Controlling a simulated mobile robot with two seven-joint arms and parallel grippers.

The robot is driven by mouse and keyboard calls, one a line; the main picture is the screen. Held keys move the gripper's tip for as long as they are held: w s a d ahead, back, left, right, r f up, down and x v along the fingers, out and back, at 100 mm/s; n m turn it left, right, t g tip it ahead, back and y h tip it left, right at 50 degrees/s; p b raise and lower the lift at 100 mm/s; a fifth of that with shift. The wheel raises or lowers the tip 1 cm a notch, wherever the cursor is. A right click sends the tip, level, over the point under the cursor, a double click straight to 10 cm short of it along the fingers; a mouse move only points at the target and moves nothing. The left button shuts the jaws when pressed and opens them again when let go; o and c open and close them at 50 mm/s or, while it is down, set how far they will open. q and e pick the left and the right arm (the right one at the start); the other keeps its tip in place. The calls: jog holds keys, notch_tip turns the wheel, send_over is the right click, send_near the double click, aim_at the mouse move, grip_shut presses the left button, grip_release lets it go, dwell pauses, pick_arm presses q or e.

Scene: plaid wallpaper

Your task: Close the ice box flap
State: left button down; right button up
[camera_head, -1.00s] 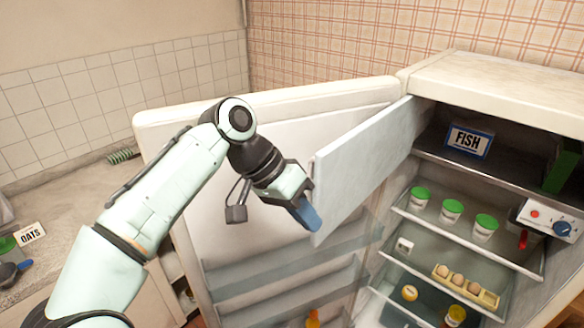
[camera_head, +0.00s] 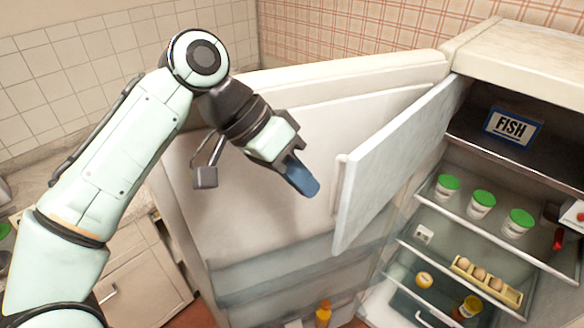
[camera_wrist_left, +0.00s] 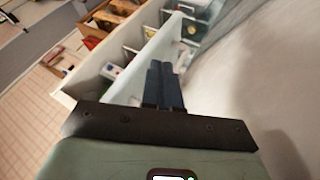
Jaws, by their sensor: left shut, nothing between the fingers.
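The ice box flap (camera_head: 395,165) is a pale panel hinged at the top compartment of the fridge. It stands swung open, its free edge toward the left. My left gripper (camera_head: 303,180) is shut and empty, with blue fingertips. In the head view it is left of the flap's free edge, with a visible gap, in front of the open fridge door (camera_head: 250,185). In the left wrist view the shut fingers (camera_wrist_left: 162,82) point toward the fridge, and the flap (camera_wrist_left: 115,75) is left of them. My right gripper is not in view.
The ice box holds a box marked FISH (camera_head: 512,127). Below it, a shelf (camera_head: 500,225) carries several green-lidded tubs (camera_head: 481,204). An egg tray (camera_head: 486,281) stands lower. The open fridge door stands behind my left gripper. A tiled wall and counter lie at left.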

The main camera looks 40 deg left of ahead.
pick_arm(q)
jog(key=shift+b+x, duration=0.35)
jog(key=shift+x, duration=2.25)
jog(key=shift+a, duration=0.1)
